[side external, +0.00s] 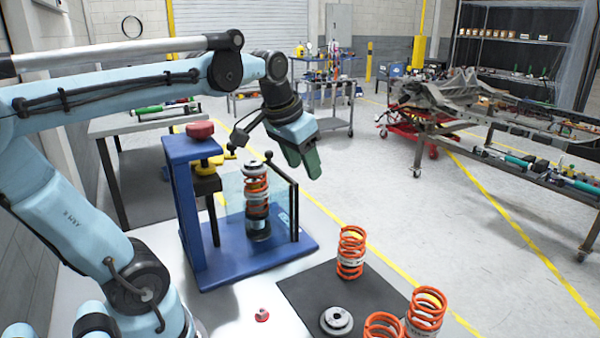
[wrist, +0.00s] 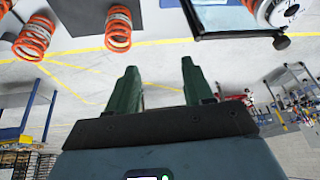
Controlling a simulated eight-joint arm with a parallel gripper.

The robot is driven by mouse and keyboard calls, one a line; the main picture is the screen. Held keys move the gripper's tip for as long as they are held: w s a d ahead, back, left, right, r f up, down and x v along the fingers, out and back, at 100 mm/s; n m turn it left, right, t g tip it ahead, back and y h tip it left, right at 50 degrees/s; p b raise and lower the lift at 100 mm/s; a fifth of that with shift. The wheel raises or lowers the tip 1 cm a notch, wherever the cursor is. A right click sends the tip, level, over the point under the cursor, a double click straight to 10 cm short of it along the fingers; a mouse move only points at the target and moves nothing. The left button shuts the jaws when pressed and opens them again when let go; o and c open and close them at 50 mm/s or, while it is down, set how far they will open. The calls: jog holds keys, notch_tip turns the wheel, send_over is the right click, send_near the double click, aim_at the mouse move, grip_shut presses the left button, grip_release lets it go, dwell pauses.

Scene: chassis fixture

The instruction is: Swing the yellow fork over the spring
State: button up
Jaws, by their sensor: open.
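The yellow fork (side external: 205,166) sits on the blue press fixture (side external: 182,215), below a red knob (side external: 200,130), left of the spring. The orange spring (side external: 257,197) stands upright on the fixture base, around a damper with a grey cap, partly behind a clear panel. My gripper (side external: 304,163) is open and empty, above and to the right of the spring, apart from the fork. In the wrist view my gripper's green fingers (wrist: 160,78) are spread with nothing between them. The grey cap (wrist: 278,10) shows at the top right there; the fork is not visible.
A clear guard panel (side external: 232,192) with a black bar (side external: 294,213) and knob stands beside the spring. Loose orange springs (side external: 351,252) and a grey disc (side external: 336,320) lie on or near a black mat (side external: 305,287). A small red part (side external: 262,315) lies on the white table.

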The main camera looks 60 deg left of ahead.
jog(key=s+d+f+m+t+h, duration=0.1)
jog(key=s+d+f+t, duration=0.1)
jog(key=d+f, duration=0.7)
jog(key=shift+s+d+f+m+t, duration=0.3)
jog(key=shift+s+d+m, duration=0.1)
jog(key=shift+s+d, duration=0.1)
jog(key=shift+a, duration=0.1)
jog(key=w+a+r+n+g, duration=0.2)
jog(key=w+a+r, duration=0.1)
jog(key=a+r, duration=0.6)
jog(key=s+a+r+n+g, duration=0.1)
jog(key=s+a+r+g, duration=0.25)
jog(key=a+r, duration=0.5)
jog(key=s+a+r+n+g, duration=0.2)
jog(key=s+a+r, duration=0.25)
jog(key=a, duration=0.65)
jog(key=shift+t, duration=0.25)
jog(key=shift+w+d+f, duration=0.1)
jog(key=shift+w+f, duration=0.05)
jog(key=shift+f, duration=5.8)
grip_shut()
